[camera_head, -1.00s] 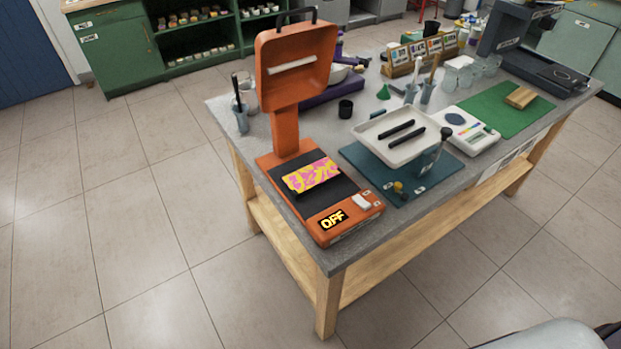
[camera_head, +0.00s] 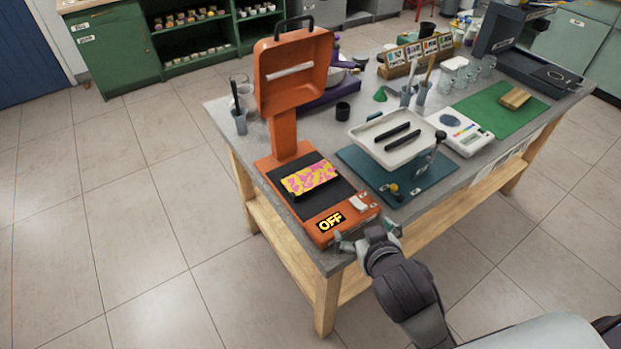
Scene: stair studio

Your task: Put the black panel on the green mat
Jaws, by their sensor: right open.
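The green mat (camera_head: 478,108) lies flat on the right part of the bench, with a wooden block (camera_head: 515,98) on it. A flat black panel (camera_head: 322,203) shows on the base of the orange press (camera_head: 288,138), partly under a pink and yellow patterned piece (camera_head: 309,179). A small black plate marked OFF (camera_head: 331,222) is on the press front. I cannot tell whether either is the task's panel. My right gripper (camera_head: 366,234) is open and empty, at the bench's front edge beside the press's front right corner. My left gripper is not in view.
A white tray (camera_head: 370,140) with two black bars (camera_head: 399,142) stands above a teal base (camera_head: 365,170), between press and mat. A white scale (camera_head: 462,129) is beside the mat. Cups and a card rack (camera_head: 398,68) fill the back. The raised press lid stands tall.

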